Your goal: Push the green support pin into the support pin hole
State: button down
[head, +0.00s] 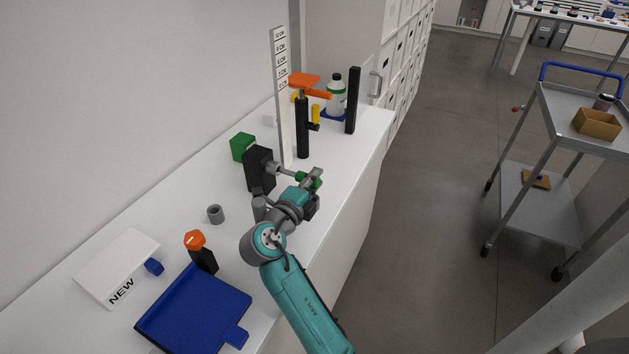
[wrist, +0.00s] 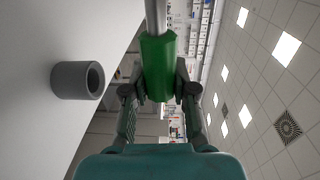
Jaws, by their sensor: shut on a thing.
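The green support pin has a green grip (head: 301,176) and a grey metal shaft. My gripper (head: 314,181) is shut on the green grip, on the robot side of a black upright block (head: 260,169). The shaft points left to the block and seems to meet its face; I cannot tell how deep its tip is. The hole itself is hidden. In the wrist view, the green grip (wrist: 158,68) sits between the two fingers (wrist: 159,92), and the grey shaft (wrist: 156,16) runs out of the top edge.
A grey ring (head: 216,214) stands alone on the white bench; a green block (head: 242,147) is behind the black block. A tall label post (head: 281,100) and a black stand (head: 302,128) rise nearby. A blue tray (head: 195,308) and orange-topped bottle (head: 201,252) are in front.

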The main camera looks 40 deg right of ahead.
jog(key=shift+w+a, duration=0.2)
jog(key=shift+w, duration=0.2)
jog(key=c, duration=0.8)
grip_release()
jog(key=shift+c, duration=0.2)
